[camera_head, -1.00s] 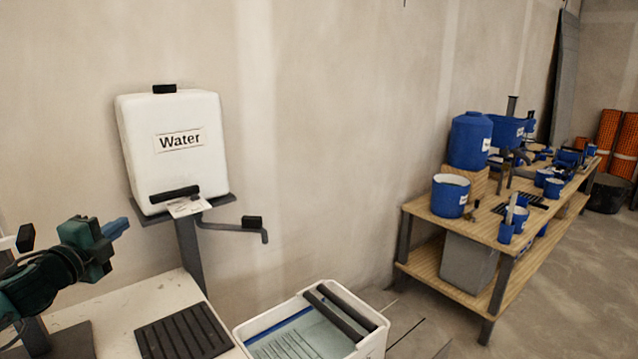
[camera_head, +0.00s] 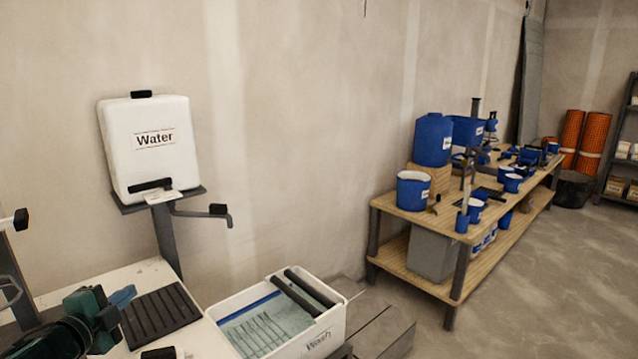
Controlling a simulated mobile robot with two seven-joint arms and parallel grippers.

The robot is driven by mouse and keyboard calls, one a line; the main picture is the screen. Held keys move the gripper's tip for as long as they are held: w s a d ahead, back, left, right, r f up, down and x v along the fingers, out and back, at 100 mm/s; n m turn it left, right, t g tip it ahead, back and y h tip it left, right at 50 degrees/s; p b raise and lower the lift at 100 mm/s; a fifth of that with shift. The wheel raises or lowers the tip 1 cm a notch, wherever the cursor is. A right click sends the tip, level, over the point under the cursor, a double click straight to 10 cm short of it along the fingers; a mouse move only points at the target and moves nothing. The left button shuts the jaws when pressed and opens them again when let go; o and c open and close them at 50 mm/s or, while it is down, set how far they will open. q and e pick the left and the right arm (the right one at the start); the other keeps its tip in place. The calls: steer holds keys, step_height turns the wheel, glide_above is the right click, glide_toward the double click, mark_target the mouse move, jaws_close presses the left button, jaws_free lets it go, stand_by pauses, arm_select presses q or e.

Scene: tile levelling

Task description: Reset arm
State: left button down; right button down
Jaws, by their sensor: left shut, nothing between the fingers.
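My right gripper is not in view.
A white water tank (camera_head: 150,150) stands on a post behind the table, its spout arm reaching right. A white wash bin (camera_head: 322,325) with dark rollers is right of the mat. A wooden workbench (camera_head: 385,203) holds blue buckets. Floor at right (camera_head: 540,300) is clear.

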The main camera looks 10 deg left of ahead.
arm_select(q)
steer(key=s+d+f+n+g+h+p, duration=0.1)
steer(key=s+d+f+n+g, duration=0.15)
steer(key=s+d+f, duration=0.45)
steer(key=s+d+f+n+g+h, duration=0.1)
steer(key=s+d+f+n, duration=0.3)
steer(key=d+f, duration=0.5)
steer(key=s+d+f+n+g, duration=0.1)
steer(key=s+d+f+n, duration=0.1)
steer(key=s+d, duration=0.3)
steer(key=s+d+f+n+g+h, duration=0.1)
steer(key=s+d+f+n, duration=0.1)
steer(key=s+d, duration=0.4)
steer(key=d+n+p, duration=0.1)
steer(key=d, duration=0.2)
steer(key=shift+s+d+f+n, duration=0.2)
steer(key=shift+s+f+n, duration=0.05)
steer(key=shift+n, duration=0.1)
